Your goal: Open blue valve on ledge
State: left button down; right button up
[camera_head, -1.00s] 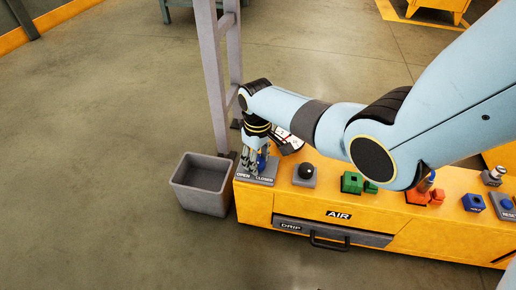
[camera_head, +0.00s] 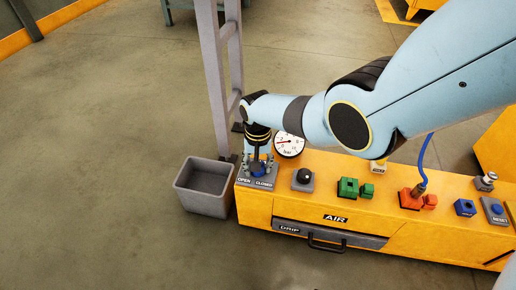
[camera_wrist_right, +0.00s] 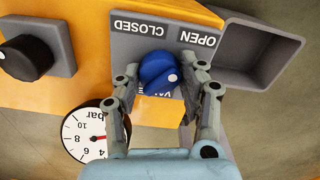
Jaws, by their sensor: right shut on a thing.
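The blue valve (camera_wrist_right: 158,70) is a round knob with a white dot, on a grey plate (camera_wrist_right: 150,27) marked OPEN and CLOSED at the left end of the yellow ledge. My right gripper (camera_wrist_right: 162,76) is shut on it, one finger on each side. In the head view the right gripper (camera_head: 258,167) points down over the plate, and only a little of the blue valve (camera_head: 258,170) shows between the fingers. The white dot is on the side of the knob toward the wrist and OPEN. My left gripper is in neither view.
A pressure gauge (camera_head: 289,145) stands close behind the valve. A black knob (camera_head: 304,175), green blocks (camera_head: 348,187) and an orange block with a blue hose (camera_head: 410,198) sit along the ledge to the right. A grey bin (camera_head: 203,186) stands left of the ledge.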

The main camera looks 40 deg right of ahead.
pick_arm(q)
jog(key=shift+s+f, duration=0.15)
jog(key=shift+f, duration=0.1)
pick_arm(e)
jog(key=shift+m, duration=0.6)
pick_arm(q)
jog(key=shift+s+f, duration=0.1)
pick_arm(e)
jog(key=o, duration=1.2)
jog(key=shift+c, duration=0.2)
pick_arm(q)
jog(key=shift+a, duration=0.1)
pick_arm(e)
jog(key=shift+r, duration=0.1)
notch_tip(320, 180, up, 12)
